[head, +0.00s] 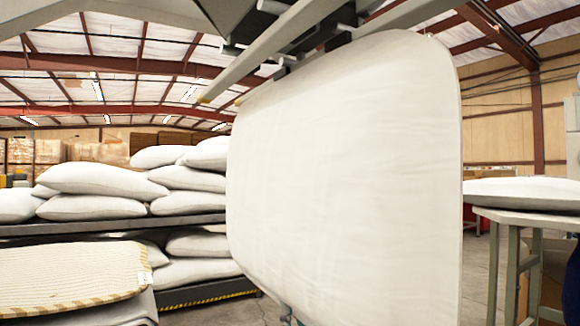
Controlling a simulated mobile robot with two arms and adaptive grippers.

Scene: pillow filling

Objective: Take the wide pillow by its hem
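A wide white pillow (345,170) hangs upright, close in front of me, and fills the middle of the head view. Its top edge is just under grey metal bars (290,45) of an overhead frame; whether the bars hold it I cannot tell. Its lower edge runs out of the picture at the bottom right, and its far side is hidden. I see neither of my grippers in this view. A small dark greenish part (287,315) shows below the pillow's lower left edge, too little to identify.
White pillows (100,180) are piled on a dark rack (110,227) at left. A cream striped-edge pad (70,275) lies at the near left. A grey table (530,217) with a white pillow (525,192) on it stands at right. Some floor shows between the hanging pillow and that table.

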